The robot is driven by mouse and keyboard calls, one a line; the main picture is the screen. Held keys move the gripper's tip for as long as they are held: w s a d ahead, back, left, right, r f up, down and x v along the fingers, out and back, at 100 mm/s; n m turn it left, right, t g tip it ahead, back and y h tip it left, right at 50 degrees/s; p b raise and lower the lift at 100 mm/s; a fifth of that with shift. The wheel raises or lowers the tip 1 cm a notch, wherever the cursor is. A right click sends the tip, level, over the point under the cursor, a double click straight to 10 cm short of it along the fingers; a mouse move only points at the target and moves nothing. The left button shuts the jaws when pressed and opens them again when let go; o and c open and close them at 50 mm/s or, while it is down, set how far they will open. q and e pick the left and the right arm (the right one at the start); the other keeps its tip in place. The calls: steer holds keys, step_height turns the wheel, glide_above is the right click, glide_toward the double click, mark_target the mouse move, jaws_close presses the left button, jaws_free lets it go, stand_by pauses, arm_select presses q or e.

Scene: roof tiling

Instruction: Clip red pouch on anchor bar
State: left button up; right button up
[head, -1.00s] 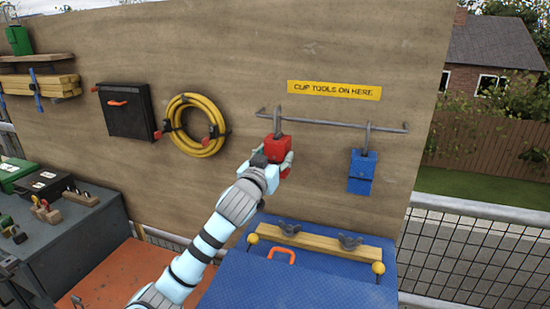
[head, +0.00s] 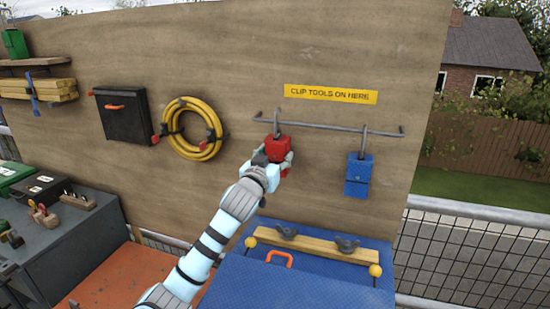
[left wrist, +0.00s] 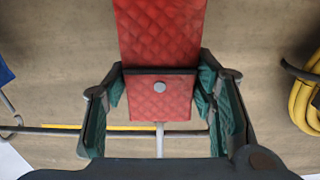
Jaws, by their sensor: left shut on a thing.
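The red pouch (head: 279,148) is at the left part of the grey anchor bar (head: 320,126) in the head view, its hook rising to the bar. My left gripper (head: 277,160) is shut on the red pouch, fingers on either side of it. In the left wrist view the red pouch (left wrist: 160,95) sits between the green-padded fingers of the left gripper (left wrist: 163,100), and its hook meets the bar (left wrist: 60,129). I cannot tell whether the hook bears on the bar. My right gripper is not in view.
A blue pouch (head: 358,170) hangs on the bar's right part. A yellow hose coil (head: 192,128) and a black case (head: 124,122) hang to the left. A blue box (head: 300,285) with a wooden strip stands below. The bar's middle is free.

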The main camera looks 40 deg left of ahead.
arm_select(q)
steer(key=shift+r, duration=0.1)
stand_by(0.3)
steer(key=shift+p, duration=0.45)
steer(key=shift+w+f, duration=0.1)
steer(key=shift+f, duration=0.5)
steer(key=shift+b, duration=0.3)
